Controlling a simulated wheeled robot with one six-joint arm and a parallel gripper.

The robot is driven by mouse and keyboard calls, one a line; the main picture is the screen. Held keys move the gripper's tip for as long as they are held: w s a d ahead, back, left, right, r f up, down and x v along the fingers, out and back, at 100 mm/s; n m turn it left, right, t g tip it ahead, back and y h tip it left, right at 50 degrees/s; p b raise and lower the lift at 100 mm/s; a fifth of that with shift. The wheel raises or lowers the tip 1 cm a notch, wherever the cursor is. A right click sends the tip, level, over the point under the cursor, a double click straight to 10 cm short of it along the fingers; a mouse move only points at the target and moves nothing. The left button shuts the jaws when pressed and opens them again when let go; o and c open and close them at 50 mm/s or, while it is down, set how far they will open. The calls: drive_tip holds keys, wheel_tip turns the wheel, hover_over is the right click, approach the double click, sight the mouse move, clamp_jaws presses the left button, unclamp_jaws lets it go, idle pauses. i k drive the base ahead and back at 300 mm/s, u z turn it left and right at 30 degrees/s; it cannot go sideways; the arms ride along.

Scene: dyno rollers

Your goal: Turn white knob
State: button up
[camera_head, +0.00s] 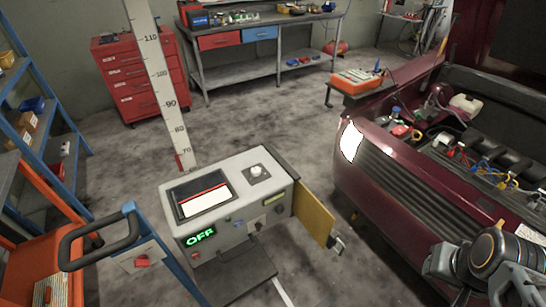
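The white knob (257,170) sits on a dark square plate on top of a grey control box (225,192) in the middle of the camera_head view. Part of my arm and gripper shows at the lower right edge, near the dark red car and well right of the box. It is far from the knob. Its fingertips are too unclear or cut off to tell whether they are open or shut.
A yellow panel (314,212) sticks out from the box's right side. The dark red car (395,190) with its hood up stands at right. A blue-framed cart handle (100,240) is at lower left. A tall ruler post (158,85) rises behind the box.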

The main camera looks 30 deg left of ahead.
sight(255, 172)
drive_tip(key=i, duration=0.75)
drive_tip(key=u, duration=2.5)
drive_tip(key=i, duration=0.5)
